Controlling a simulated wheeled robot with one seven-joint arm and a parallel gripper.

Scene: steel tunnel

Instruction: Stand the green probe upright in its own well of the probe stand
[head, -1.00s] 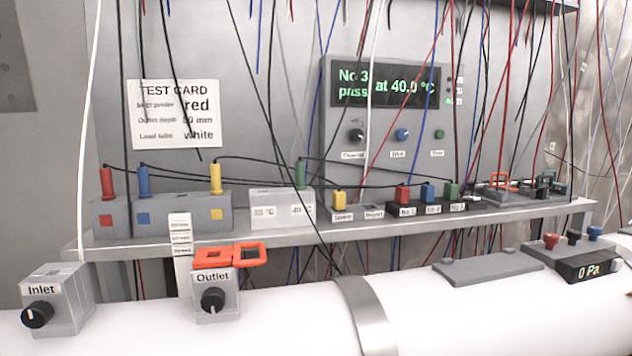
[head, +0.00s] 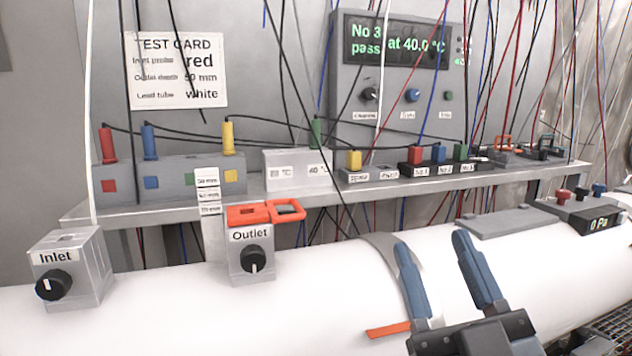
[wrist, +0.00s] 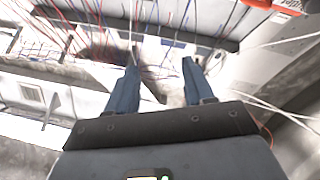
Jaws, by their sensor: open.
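The green probe (head: 316,132) stands upright at the right end of the pale block (head: 285,170), by its 40 °C label. A black lead is near its top. The grey probe stand (head: 122,190) is at the shelf's left end. It holds the red (head: 107,145), blue (head: 149,142) and yellow (head: 228,137) probes upright, each above its colour square. Its green square (head: 190,179) has no probe above it; the well opening itself is not clear. My gripper (head: 431,240) is open and empty over the white pipe, below and right of the green probe; its blue fingers show in the wrist view (wrist: 160,65).
Several thin cables hang in front of the shelf (head: 130,208). The Outlet box (head: 250,252) with an orange clip (head: 287,209) and the Inlet box (head: 70,265) stand on the pipe. Coloured plugs stand right of the pale block. The panel (head: 395,50) reads "No 3 pass at 40.0 °C".

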